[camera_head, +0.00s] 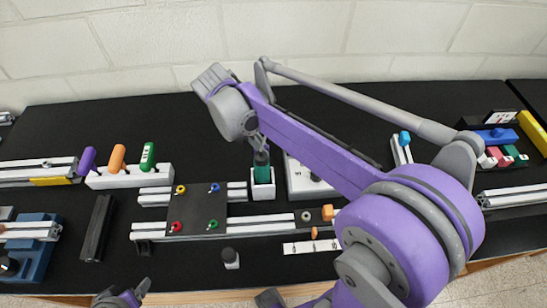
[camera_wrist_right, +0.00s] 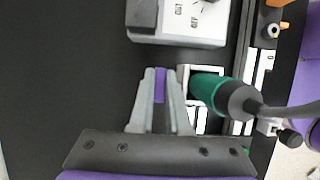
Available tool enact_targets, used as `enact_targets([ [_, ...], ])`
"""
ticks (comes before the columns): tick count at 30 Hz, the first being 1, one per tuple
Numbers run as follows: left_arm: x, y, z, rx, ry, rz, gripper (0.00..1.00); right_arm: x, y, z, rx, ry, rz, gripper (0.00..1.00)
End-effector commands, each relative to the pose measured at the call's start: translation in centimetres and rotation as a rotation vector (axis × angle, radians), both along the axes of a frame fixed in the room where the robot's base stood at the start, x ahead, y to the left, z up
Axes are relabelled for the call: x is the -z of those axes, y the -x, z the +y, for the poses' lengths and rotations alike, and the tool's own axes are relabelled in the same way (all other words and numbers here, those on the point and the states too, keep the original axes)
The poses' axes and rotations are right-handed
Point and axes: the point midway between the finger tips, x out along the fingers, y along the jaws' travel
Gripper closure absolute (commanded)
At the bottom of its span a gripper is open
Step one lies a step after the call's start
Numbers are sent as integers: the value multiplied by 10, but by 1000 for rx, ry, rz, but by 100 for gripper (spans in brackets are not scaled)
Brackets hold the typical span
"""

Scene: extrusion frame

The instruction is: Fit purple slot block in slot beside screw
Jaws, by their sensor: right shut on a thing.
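My right gripper (camera_wrist_right: 160,100) is shut on the purple slot block (camera_wrist_right: 160,84), a narrow piece between its two grey fingers, in the right wrist view. It is over bare black table, beside a green-handled driver (camera_wrist_right: 206,88) in a white holder. In the head view the arm hides most of that hand, and the block cannot be made out. An extrusion frame (camera_head: 265,228) of pale slotted rails lies in the middle, with a dark plate (camera_head: 198,207) bearing red, green, yellow and blue screws. My left gripper (camera_head: 122,297) shows only partly at the bottom edge; its jaws are unclear.
The driver's holder (camera_head: 263,191) stands behind the frame, next to a white box (camera_head: 305,184). A white rack (camera_head: 128,178) with purple, orange and green handles stands left. A dark bar (camera_head: 97,228) and a small dark-topped pot (camera_head: 230,259) are nearer. Bare table lies behind the rack.

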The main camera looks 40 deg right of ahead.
Motion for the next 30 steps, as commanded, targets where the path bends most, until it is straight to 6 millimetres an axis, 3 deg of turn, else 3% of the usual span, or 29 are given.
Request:
enact_targets([
  [13,4,2,0,0,0,3,16,56,0,0,0,0,0,100],
  [26,8,3,0,0,0,6,16,63,1,0,0,0,1,100],
  [27,8,3,0,0,0,6,16,63,0,0,0,0,0,82],
  [30,8,3,0,0,0,5,16,62,0,0,0,0,0,64],
])
